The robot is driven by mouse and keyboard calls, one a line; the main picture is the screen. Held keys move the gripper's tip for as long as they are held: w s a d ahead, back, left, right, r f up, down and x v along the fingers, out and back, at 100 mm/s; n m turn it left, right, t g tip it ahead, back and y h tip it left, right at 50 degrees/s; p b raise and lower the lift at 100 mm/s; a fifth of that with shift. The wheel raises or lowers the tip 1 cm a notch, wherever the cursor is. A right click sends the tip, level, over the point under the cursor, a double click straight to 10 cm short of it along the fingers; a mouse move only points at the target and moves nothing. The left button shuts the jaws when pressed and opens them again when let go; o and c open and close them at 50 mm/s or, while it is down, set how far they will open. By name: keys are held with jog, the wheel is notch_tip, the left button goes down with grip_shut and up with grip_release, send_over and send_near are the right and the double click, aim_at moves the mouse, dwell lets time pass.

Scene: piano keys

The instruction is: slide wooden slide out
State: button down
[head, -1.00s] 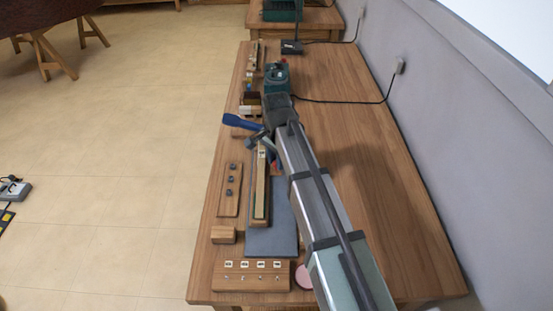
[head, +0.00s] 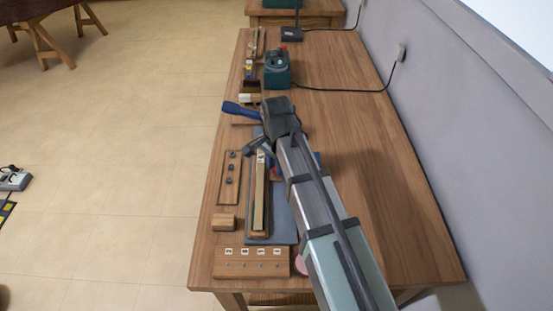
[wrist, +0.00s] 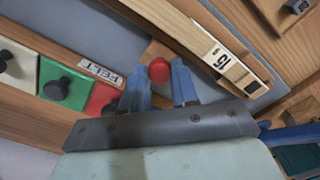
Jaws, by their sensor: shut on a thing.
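The long wooden slide (head: 261,190), marked 15 at its far end, lies lengthwise in a brown wooden base on the grey mat (head: 284,215). In the wrist view its labelled end (wrist: 205,38) runs diagonally at the upper right. My gripper (wrist: 161,88) has its blue fingertips on either side of a small red knob (wrist: 159,70) and is shut on it. Brown wood shows just behind the knob, but how the two join is hidden. In the head view my gripper (head: 268,146) is beside the slide's far end, with the fingertips mostly hidden by my arm.
A wooden strip with dark knobs (head: 229,178) and a small block (head: 223,222) lie to the left. A front block (head: 252,262) carries several labels. A blue-handled tool (head: 242,109) and a green machine (head: 277,70) stand beyond. A FELT-labelled strip (wrist: 100,71) shows nearby. The right tabletop is clear.

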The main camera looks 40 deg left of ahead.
jog(key=shift+s+d, duration=0.2)
jog(key=c, duration=0.8)
grip_release()
jog(key=shift+c, duration=0.2)
jog(key=shift+a+r, duration=0.1)
jog(key=shift+w+r, duration=0.1)
jog(key=shift+r, duration=0.55)
notch_tip(320, 180, up, 12)
jog(key=shift+r, duration=0.15)
